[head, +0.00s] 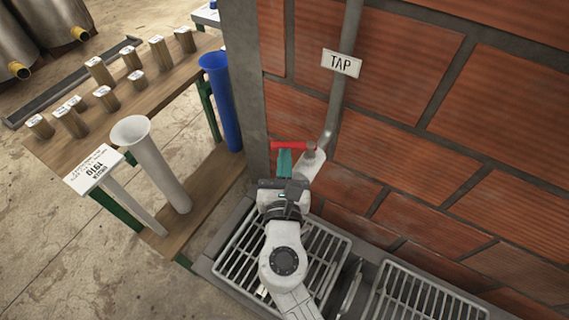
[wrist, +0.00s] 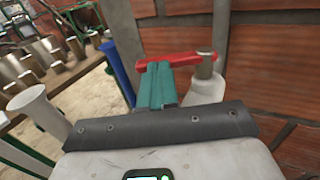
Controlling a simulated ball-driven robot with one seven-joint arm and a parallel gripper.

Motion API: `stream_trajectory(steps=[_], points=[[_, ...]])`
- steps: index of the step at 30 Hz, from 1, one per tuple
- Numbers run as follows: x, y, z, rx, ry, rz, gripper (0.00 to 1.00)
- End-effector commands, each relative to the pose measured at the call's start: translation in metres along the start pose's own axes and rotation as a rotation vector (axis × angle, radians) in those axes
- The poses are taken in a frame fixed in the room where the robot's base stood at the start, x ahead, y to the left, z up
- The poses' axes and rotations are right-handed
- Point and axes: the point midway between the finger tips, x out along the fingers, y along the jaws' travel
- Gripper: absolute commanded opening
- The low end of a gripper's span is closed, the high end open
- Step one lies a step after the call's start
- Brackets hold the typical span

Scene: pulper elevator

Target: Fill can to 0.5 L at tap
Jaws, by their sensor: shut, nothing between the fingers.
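The tap (head: 311,163) is a pale spout on a grey pipe at the brick wall, below a "TAP" sign (head: 341,63). Its red lever (head: 293,145) points left; it also shows in the wrist view (wrist: 180,59). My gripper (head: 285,157) has teal fingers, shut and empty, close to the lever. In the wrist view the fingertips (wrist: 156,68) overlap the lever's left part; I cannot tell whether they touch it. I cannot make out a can under the tap, where my arm and wrist cover part of the view. No water is visible.
Metal floor grates (head: 415,295) lie below the tap. At left a wooden bench (head: 75,145) holds several labelled cylinders (head: 98,70). A white funnel-topped tube (head: 155,165) and a blue tube (head: 222,105) stand at the bench. A grey post (head: 243,80) stands left of the tap.

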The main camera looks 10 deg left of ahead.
Motion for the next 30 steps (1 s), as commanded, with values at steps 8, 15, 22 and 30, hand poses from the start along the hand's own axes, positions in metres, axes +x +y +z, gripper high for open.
stream_trajectory(steps=[8,15,22,30], points=[[0.001,0.0,0.0,0.001,0.0,-0.01,0.0],[0.004,0.002,0.0,0.001,0.0,-0.066,0.0],[0.008,0.005,0.0,0.001,0.0,-0.13,0.0],[0.019,0.011,0.0,0.0,-0.001,-0.295,0.0]])
